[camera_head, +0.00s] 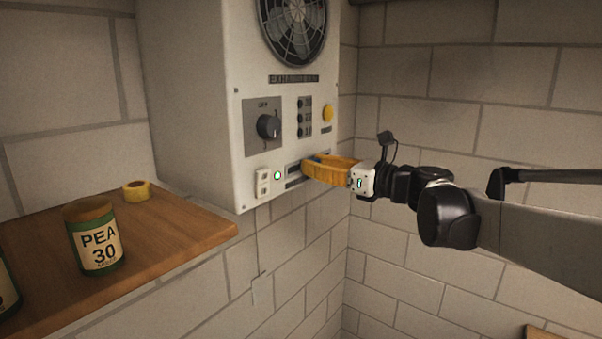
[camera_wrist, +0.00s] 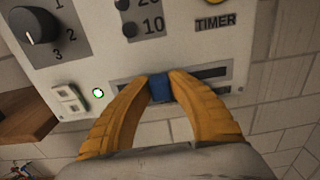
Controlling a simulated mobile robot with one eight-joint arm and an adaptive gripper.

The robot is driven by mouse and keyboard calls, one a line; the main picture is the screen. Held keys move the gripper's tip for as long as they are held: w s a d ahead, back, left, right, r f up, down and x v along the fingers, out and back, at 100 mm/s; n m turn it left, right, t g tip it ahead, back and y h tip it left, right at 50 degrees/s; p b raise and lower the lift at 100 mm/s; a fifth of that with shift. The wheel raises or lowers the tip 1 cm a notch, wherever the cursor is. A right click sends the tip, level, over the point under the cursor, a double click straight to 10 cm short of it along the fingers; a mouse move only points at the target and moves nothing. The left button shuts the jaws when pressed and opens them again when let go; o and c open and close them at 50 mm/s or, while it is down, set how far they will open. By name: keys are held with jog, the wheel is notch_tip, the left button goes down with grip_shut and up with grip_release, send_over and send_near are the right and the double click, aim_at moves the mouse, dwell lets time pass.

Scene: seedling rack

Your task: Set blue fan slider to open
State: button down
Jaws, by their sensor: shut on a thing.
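The blue fan slider (camera_wrist: 160,88) sits in a dark horizontal slot on the front of the white control box (camera_head: 188,110). In the wrist view it is about midway along the visible slot. My gripper (camera_wrist: 160,86) has its two yellow fingers closed on the slider from both sides. In the head view my gripper (camera_head: 308,168) reaches the lower front of the box from the right, and its fingers hide the slider. A small lit green lamp (camera_wrist: 98,93) is left of the slot. Any slot markings are not readable.
Above the slot are a dark knob (camera_head: 268,127), a yellow timer button (camera_head: 327,113) and a round fan grille (camera_head: 293,28). A white switch (camera_head: 262,182) is left of the lamp. A wooden shelf (camera_head: 170,236) holds a PEA can (camera_head: 96,240) and yellow tape (camera_head: 136,191).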

aim_at(327, 154)
jog(key=w+d, duration=0.1)
jog(key=w, duration=0.1)
jog(key=w+d, duration=0.4)
jog(key=shift+w+d+r, duration=0.1)
jog(key=shift+w, duration=0.2)
jog(key=c, duration=1.4)
grip_release()
jog(key=shift+o, duration=0.9)
jog(key=shift+w, duration=0.15)
jog(key=shift+s+d, duration=0.15)
jog(key=shift+s, duration=0.1)
jog(key=v, duration=1.1)
jog(key=shift+d, duration=0.25)
